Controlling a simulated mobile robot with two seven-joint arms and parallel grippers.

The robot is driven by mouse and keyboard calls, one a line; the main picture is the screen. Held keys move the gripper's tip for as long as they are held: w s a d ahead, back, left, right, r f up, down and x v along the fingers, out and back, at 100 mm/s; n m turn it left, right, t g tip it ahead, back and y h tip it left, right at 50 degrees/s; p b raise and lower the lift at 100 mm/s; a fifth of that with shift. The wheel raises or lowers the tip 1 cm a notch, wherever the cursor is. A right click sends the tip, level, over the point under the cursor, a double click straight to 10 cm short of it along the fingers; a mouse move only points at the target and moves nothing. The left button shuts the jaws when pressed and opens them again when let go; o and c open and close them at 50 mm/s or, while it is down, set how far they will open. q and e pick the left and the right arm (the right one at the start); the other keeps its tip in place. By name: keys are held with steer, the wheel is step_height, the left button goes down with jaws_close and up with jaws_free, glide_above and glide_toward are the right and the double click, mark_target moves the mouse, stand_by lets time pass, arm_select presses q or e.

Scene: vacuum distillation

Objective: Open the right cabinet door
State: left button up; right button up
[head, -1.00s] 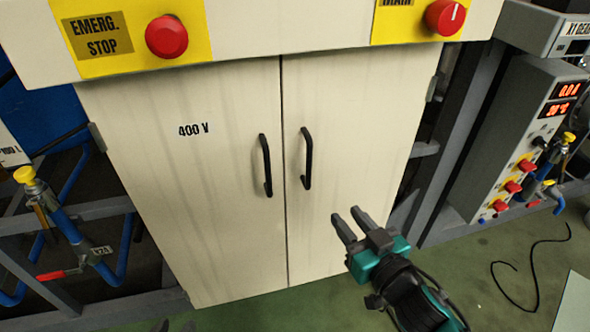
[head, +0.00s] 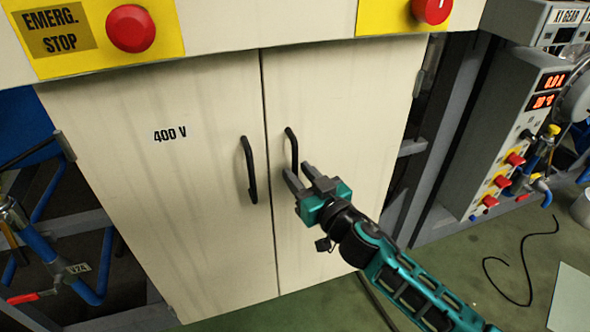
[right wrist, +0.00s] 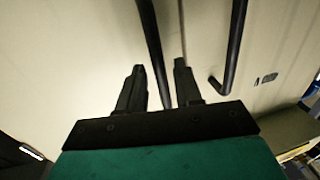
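The cream cabinet's right door (head: 355,110) is closed, level with the left door (head: 190,200). Its black vertical bar handle (head: 291,148) is beside the seam. My right gripper (head: 299,171) is open and empty at the lower end of this handle, fingers pointing at the door. In the right wrist view the right door's handle (right wrist: 152,42) runs down between the two open fingers (right wrist: 159,68). I cannot tell whether the fingers touch it. The left door's handle (right wrist: 233,50) shows to the right there. My left gripper is not in view.
The left door's handle (head: 249,170) is close to my right gripper. Above the doors are a red emergency stop button (head: 131,28) and a red knob (head: 432,10). A grey control box (head: 510,150) stands at right. A black cable (head: 524,270) lies on the green floor.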

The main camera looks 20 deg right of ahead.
steer(key=shift+x, duration=1.15)
steer(key=shift+c, duration=0.2)
jaws_close()
